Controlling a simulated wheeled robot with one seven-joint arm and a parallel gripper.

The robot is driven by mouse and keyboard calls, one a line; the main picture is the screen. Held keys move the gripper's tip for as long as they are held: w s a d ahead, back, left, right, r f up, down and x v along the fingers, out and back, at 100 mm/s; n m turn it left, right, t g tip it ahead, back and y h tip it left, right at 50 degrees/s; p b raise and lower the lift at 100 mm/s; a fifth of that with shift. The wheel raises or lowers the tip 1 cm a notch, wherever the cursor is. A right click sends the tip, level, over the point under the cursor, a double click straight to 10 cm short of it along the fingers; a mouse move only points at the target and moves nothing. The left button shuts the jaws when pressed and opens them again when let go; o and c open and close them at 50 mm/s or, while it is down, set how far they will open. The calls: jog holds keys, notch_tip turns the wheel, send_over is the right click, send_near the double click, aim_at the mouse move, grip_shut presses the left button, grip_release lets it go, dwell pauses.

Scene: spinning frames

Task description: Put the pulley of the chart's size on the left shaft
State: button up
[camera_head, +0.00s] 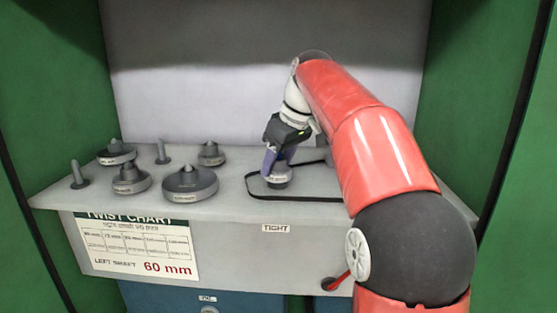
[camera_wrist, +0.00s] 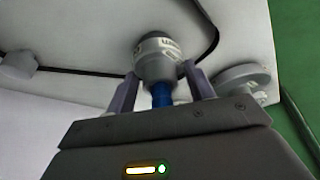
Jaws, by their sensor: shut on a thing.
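The twist chart (camera_head: 135,248) on the front panel reads "LEFT SHAFT 60 mm". My gripper (camera_head: 275,166) points down over the deck, its fingers closed about a small grey pulley (camera_head: 279,178). In the wrist view the gripper (camera_wrist: 162,88) has a finger on each side of this pulley (camera_wrist: 155,62), with a blue piece between them. The pulley carries a label too small to read. It is inside the left end of the dark belt loop (camera_head: 250,190). The shaft is hidden; I cannot tell whether the pulley is seated.
Several grey pulleys stand on the deck at left, including a wide one (camera_head: 190,184) and a smaller one (camera_head: 211,154). A red lever (camera_head: 337,281) is below the "TIGHT" label (camera_head: 276,228). Green walls flank the deck.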

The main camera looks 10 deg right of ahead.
jog(key=o, duration=1.6)
jog(key=shift+r, duration=0.1)
notch_tip(320, 180, up, 10)
jog(key=p, duration=1)
jog(key=shift+p, duration=0.3)
